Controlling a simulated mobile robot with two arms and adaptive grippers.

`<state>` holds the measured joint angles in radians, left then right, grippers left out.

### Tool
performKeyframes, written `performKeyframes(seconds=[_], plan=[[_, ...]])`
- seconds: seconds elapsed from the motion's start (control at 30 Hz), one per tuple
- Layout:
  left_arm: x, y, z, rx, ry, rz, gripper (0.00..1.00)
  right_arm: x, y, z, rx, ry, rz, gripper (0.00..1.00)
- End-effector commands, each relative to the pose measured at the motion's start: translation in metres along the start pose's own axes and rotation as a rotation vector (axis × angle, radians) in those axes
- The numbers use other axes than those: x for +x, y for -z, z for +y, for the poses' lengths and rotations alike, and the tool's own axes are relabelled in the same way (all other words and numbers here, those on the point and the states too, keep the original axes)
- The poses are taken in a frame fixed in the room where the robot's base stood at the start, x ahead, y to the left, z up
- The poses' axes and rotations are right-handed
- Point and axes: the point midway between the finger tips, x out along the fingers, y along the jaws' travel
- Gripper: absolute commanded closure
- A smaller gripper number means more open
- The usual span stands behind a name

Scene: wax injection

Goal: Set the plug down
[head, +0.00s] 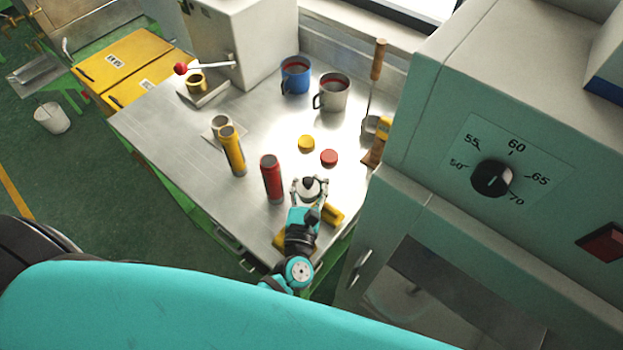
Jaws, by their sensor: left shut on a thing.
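My left gripper (309,191) is over the front right of the steel-topped bench. Its fingers are shut on a small whitish, rounded thing with a dark top, which looks like the plug (309,185). The fingers hide part of its sides. I cannot tell whether it touches the bench top (190,144). A red cylinder (272,180) stands just left of the gripper. My right gripper is not in view.
A yellow cylinder (233,152), yellow disc (306,144) and red disc (329,158) are on the bench. Blue (295,78) and grey (331,96) mugs stand behind. A yellow block (332,214) lies beside my gripper. A green cabinet with a dial (492,178) stands right.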

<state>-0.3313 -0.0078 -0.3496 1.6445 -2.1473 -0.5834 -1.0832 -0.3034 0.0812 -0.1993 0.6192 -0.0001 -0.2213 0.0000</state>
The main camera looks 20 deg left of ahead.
Motion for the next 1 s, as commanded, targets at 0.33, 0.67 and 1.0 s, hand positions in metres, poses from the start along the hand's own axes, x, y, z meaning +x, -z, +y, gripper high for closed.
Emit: performKeyframes(seconds=[0.33,0.67,1.0], plan=[[0.0,0.001,0.0,0.001,0.0,0.0,0.57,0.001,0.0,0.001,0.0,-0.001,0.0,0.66],[0.0,0.001,0.0,0.001,0.0,0.0,0.41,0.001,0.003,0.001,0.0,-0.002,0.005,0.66],[-0.019,-0.007,0.0,0.002,0.002,0.003,0.41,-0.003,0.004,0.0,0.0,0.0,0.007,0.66]])
